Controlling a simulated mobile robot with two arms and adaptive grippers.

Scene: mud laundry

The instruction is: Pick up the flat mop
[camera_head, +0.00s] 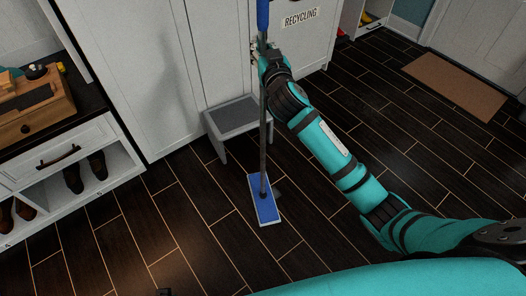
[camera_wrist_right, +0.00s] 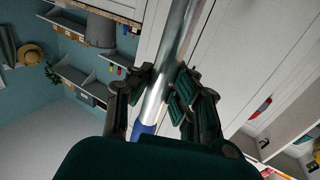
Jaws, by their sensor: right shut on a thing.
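The flat mop (camera_head: 263,140) stands roughly upright in the head view, with a blue grip at the top, a grey pole and a blue rectangular head (camera_head: 264,200) low over the dark floor. I cannot tell whether the head touches the floor. My right gripper (camera_head: 262,50) is shut around the pole just below the blue grip. In the right wrist view the silvery pole (camera_wrist_right: 172,70) runs between the two dark fingers of my right gripper (camera_wrist_right: 161,90). My left gripper is not in view.
A grey step stool (camera_head: 236,117) stands behind the pole against white cabinets (camera_head: 150,60). A counter with a wooden box (camera_head: 35,105) and a shoe cubby (camera_head: 95,185) stand at left. A brown mat (camera_head: 455,85) lies at back right. Floor in front is clear.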

